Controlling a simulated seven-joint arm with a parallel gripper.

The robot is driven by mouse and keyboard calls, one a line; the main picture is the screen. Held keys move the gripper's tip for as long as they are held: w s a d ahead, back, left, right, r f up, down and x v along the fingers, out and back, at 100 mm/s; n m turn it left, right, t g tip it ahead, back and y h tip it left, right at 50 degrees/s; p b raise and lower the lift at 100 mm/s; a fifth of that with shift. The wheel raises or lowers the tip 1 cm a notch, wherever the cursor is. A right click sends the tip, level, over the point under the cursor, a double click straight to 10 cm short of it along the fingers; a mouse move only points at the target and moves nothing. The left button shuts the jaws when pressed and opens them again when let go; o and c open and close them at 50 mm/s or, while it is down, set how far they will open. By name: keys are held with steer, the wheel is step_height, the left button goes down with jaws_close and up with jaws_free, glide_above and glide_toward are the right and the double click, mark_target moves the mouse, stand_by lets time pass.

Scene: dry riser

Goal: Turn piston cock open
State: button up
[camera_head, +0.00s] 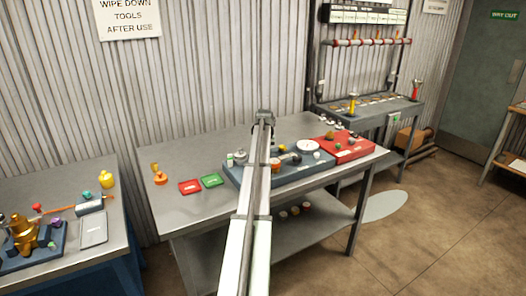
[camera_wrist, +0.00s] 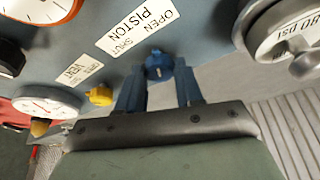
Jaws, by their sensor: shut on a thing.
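The piston cock (camera_wrist: 157,64) is a small blue knob on a blue-grey panel in the wrist view. A white label (camera_wrist: 137,26) reading PISTON, OPEN and SHUT is beside it. My gripper (camera_wrist: 161,74) has one blue finger on each side of the knob and is shut on it. The knob's far side and its exact pointing direction are hard to make out. In the head view my arm reaches over the blue panel (camera_head: 232,172) on the bench and hides the cock and the fingertips.
A yellow knob (camera_wrist: 100,96) with a VENT label is close by. Gauges surround the fingers, including a grey one (camera_wrist: 283,30) at right. A red panel (camera_head: 345,150) adjoins the blue one.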

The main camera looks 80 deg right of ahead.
steer(key=shift+w+m+g, duration=0.1)
steer(key=shift+m+g, duration=0.7)
steer(key=shift+m, duration=1.1)
steer(key=o, duration=1)
steer(key=shift+o, duration=0.2)
steer(key=v, duration=1.4)
steer(key=shift+w+f, duration=0.1)
